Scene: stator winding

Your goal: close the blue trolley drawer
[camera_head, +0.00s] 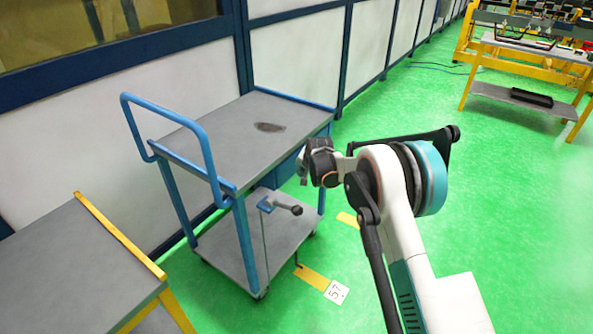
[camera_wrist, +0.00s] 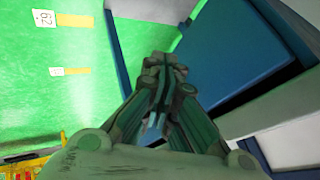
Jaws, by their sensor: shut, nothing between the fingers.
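The blue trolley (camera_head: 179,198) has a grey top, a lower shelf and a blue push handle. Its blue drawer (camera_head: 286,170) sits under the top at the right end, partly hidden by the arm; how far it is open cannot be told in the head view. My gripper (camera_head: 303,168) is beside that end, just below top height. In the wrist view, my gripper (camera_wrist: 165,65) is shut and empty. A large blue panel (camera_wrist: 235,50), seemingly the drawer, lies right beside the fingers; contact cannot be told.
A grey table with a yellow edge (camera_head: 120,236) stands at the left. A wall with blue frames (camera_head: 296,55) runs behind the trolley. A yellow workbench (camera_head: 530,50) stands at the back right. The green floor (camera_head: 500,190) at the right is clear.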

